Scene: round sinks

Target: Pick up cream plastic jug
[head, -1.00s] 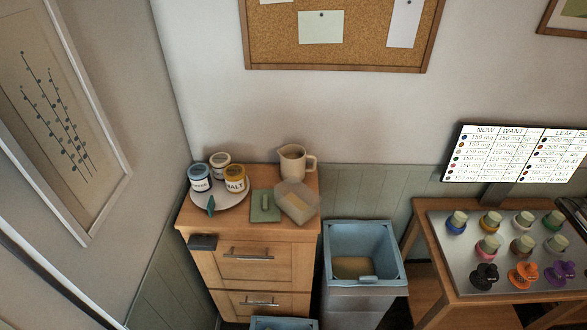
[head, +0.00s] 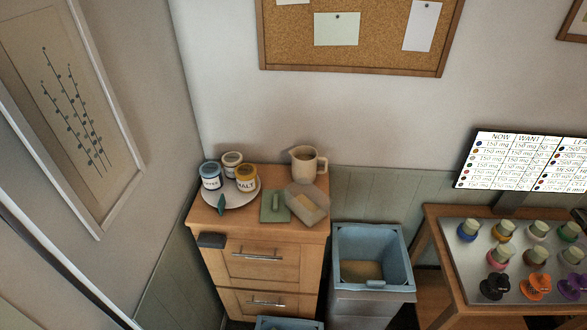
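The cream plastic jug (head: 306,165) stands upright on the back right of the wooden cabinet top (head: 236,231), close to the wall. Its handle points right. Neither of my grippers shows in the head view.
A blue bin (head: 375,238) stands right of the cabinet. Further right, a table (head: 435,237) holds several coloured bottles below a lit screen (head: 520,160).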

